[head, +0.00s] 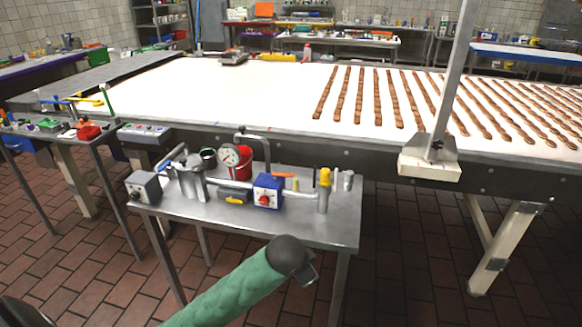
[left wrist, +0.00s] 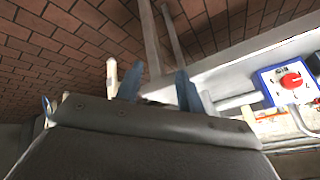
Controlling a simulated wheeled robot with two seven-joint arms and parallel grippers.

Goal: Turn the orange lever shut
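In the head view a small orange bar (head: 283,173) lies behind the blue box with the red knob (head: 268,191) on the steel side table. A yellow-orange handle (head: 235,200) shows at the front of the pipework, left of that box. I cannot tell for sure which is the lever. My left arm reaches in from below, and its gripper is mostly hidden beyond the dark wrist, in front of and below the table. In the left wrist view the left gripper (left wrist: 157,85) has its dark blue fingers apart, with nothing seen between them. My right gripper is out of view.
The side table (head: 325,230) carries a pressure gauge (head: 229,155), a red bucket (head: 245,160), a grey box (head: 143,187) and a yellow-topped post (head: 325,180). A long conveyor (head: 230,95) with chocolate bars runs behind. Tiled floor is free in front.

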